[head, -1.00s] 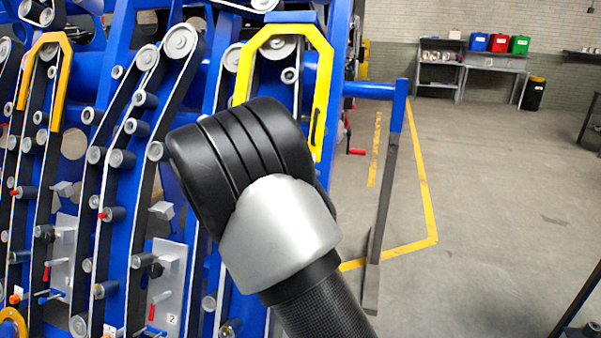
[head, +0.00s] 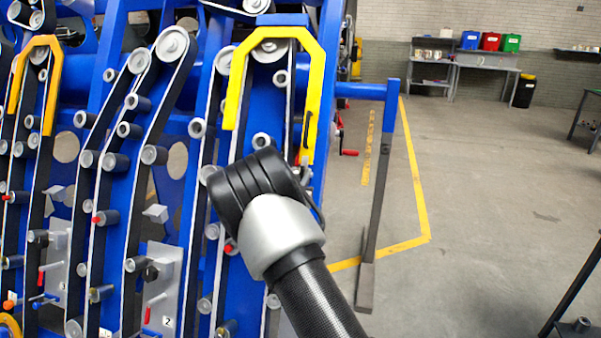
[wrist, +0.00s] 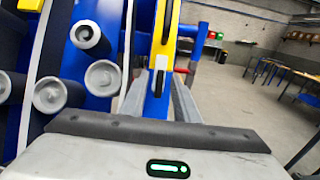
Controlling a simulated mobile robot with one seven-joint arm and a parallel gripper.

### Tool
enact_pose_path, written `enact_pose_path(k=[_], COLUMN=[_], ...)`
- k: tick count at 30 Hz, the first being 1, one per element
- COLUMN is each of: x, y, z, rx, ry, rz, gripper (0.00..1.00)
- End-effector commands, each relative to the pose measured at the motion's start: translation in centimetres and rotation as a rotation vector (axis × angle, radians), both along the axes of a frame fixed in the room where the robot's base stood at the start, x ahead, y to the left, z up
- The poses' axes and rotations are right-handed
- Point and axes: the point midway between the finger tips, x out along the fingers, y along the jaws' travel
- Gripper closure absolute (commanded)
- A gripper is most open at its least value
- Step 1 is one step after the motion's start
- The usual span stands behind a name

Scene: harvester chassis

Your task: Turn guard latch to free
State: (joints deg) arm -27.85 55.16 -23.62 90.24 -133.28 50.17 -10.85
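The yellow guard (head: 316,85) arches over a belt run on the blue frame, with a dark handle on its right leg. In the wrist view its yellow edge (wrist: 167,35) stands upright just ahead, near the picture's middle. I cannot make out the guard latch or its position for certain; the guard's lower right end is partly hidden by my arm in the head view. My gripper's grey housing (wrist: 160,150) fills the bottom of the wrist view, facing the guard.
Belts and rollers (head: 153,155) cover the blue chassis at left; rollers (wrist: 103,78) stand close left of my gripper. A red crank (head: 349,152) and a grey post (head: 375,205) stand right of the guard. Open floor (head: 480,220) lies farther right.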

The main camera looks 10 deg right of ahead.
Motion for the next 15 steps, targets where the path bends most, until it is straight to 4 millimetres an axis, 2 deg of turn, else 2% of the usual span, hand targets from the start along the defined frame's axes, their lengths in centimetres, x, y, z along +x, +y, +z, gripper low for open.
enact_pose_path(k=[4,13,14,15], x=[1.08,1.32,1.32,1.31], y=[-0.50,-0.57,-0.57,-0.57], z=[0.02,-0.01,-0.01,-0.01], rx=[-0.001,0.000,0.000,0.000], ry=[-0.001,0.000,0.000,0.000], rz=[-0.001,0.000,0.000,0.000], gripper=[0.72,0.72,0.74,0.80])
